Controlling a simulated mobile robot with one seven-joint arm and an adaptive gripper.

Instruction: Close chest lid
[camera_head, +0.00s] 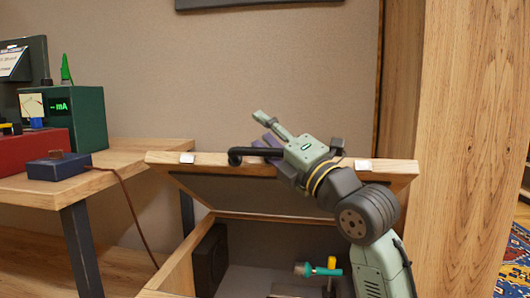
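The wooden chest (176,270) stands open in front of me. Its lid (215,163) is raised and tilted, with its grey underside towards me. A black bar handle (241,155) runs along the lid's upper edge. My gripper (261,131) is at this edge, over the handle's middle. A pale green finger points up and left, with a purplish part below it, apart from it. The gripper looks open, with nothing visible between the fingers. I cannot tell whether it touches the lid or handle. My wrist hides the handle's right part and some of the lid.
Inside the chest are a teal-and-yellow tool (318,270) and a dark box-like item (209,260). A wooden table (150,152) at left carries a green meter (78,112), a red box (35,152) and a blue box (59,167) with a hanging cable. A wooden panel (470,130) stands at right.

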